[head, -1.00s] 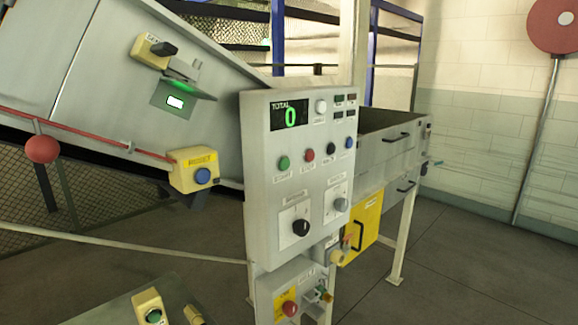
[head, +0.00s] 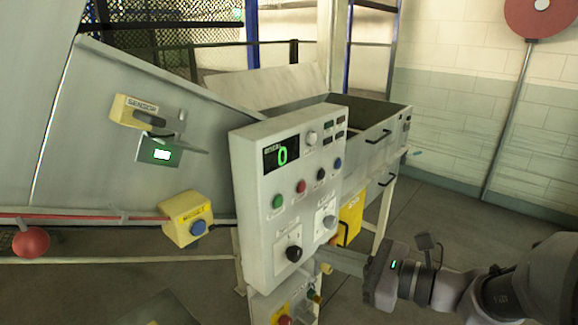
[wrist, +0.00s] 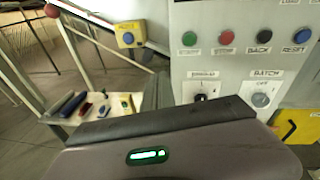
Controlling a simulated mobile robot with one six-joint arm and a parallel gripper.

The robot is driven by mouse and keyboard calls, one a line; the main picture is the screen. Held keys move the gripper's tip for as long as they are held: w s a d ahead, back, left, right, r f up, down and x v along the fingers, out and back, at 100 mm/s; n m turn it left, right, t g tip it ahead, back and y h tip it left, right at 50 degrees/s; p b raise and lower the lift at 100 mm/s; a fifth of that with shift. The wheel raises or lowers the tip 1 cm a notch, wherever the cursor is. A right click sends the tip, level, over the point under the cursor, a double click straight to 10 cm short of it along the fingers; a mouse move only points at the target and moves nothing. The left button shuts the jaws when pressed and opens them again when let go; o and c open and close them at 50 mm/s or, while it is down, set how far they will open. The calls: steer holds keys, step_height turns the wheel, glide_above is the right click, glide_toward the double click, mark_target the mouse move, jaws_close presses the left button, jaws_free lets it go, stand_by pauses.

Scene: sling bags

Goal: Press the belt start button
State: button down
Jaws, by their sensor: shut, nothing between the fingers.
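A grey control panel (head: 305,165) stands in the middle of the head view. It has a green button (head: 278,202), with red, black and blue buttons in a row to its right. The wrist view shows the green button (wrist: 189,39) too; its label looks like START. I cannot tell from the labels whether this is the belt start button. My gripper (head: 322,257) is shut and empty, beside the panel's lower right edge in the head view. In the wrist view its dark fingers (wrist: 165,118) lie below the button row, apart from the green button.
Two knobs, one black (head: 294,254) and one grey (head: 329,222), are below the buttons. A lower box with a red button (head: 284,320) is under the panel. A yellow box with a blue button (head: 198,228) is left. A side table (wrist: 85,130) holds several small items.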

mark_target(279, 202)
steer(key=w+d+m+t, duration=0.1)
steer(key=w+d+r+m, duration=0.1)
steer(key=w+d+m+t, duration=0.1)
steer(key=w, duration=0.1)
steer(key=shift+w+d+r+t, duration=0.1)
steer(key=shift+d+r+t, duration=0.05)
steer(key=shift+r+t, duration=0.15)
steer(key=x, duration=1.3)
steer(key=shift+w+f, duration=0.1)
steer(key=shift+w+a, duration=0.25)
steer(key=shift+a, duration=0.25)
